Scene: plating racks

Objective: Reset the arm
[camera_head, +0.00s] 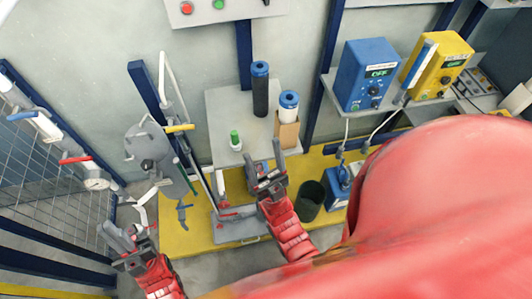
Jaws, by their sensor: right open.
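My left gripper (121,231) is at the lower left, on a red arm rising from the bottom edge. Its two fingers look apart with nothing between them. My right gripper (263,158) is near the picture's middle, above the yellow platform (190,243). Its fingers are spread and hold nothing. It is close to a grey rack plate (235,232) on the platform. A large red part of my own body covers the lower right and hides what is behind it.
A grey shelf (222,110) holds a black cylinder (260,95), a blue-capped white cylinder (289,103) in a brown box and a small green-topped bottle (235,140). A dark bin (311,198) stands right of my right gripper. Blue (365,72) and yellow (437,65) control boxes sit at the upper right.

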